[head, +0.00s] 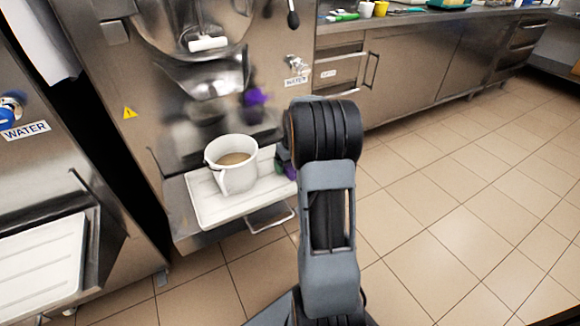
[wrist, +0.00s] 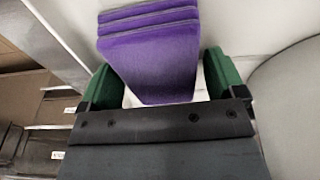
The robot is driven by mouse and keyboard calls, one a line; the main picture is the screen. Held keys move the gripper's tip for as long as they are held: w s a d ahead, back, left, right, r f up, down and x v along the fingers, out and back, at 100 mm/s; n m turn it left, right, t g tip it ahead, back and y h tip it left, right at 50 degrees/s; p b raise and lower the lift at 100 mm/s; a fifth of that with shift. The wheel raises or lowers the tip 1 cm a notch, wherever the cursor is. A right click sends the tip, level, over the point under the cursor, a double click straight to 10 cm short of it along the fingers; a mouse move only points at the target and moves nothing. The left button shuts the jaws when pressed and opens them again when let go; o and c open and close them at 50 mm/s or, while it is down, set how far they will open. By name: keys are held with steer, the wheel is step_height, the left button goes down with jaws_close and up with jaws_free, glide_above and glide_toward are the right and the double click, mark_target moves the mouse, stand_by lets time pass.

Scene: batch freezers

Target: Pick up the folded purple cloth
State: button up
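The folded purple cloth (wrist: 150,62) fills the upper middle of the wrist view, with its layered folds at the far end. My gripper (wrist: 163,82) has its two green fingers on either side of the cloth's near part. Narrow gaps show between fingers and cloth, so it looks open around the cloth, not clamped. In the head view a small bit of the cloth (head: 291,173) shows at the right of the white tray, mostly hidden behind my arm. A green fingertip shows beside it.
A white pitcher (head: 222,177) of tan liquid stands on the white tray (head: 212,209), just left of the cloth. The freezer's steel front (head: 180,130) rises behind, with a blurred purple patch like a reflection. Tiled floor (head: 450,210) at right is clear.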

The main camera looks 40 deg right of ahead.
steer(key=c, duration=0.7)
steer(key=shift+r, duration=0.6)
step_height(320, 180, up, 2)
steer(key=shift+r+p, duration=0.2)
steer(key=shift+p, duration=0.5)
steer(key=shift+c, duration=0.2)
steer(key=s+a+r, duration=0.1)
steer(key=r, duration=0.1)
steer(key=s+a+r+p, duration=0.1)
steer(key=r, duration=0.1)
steer(key=s+a+r+p, duration=0.1)
steer(key=s+r, duration=0.1)
steer(key=shift+s+a+r, duration=0.1)
steer(key=shift+r, duration=0.05)
steer(key=s+a+r+p, duration=0.2)
steer(key=s+a+r, duration=0.1)
steer(key=s+a, duration=0.2)
steer(key=shift+s+a, duration=0.2)
steer(key=shift+s, duration=0.8)
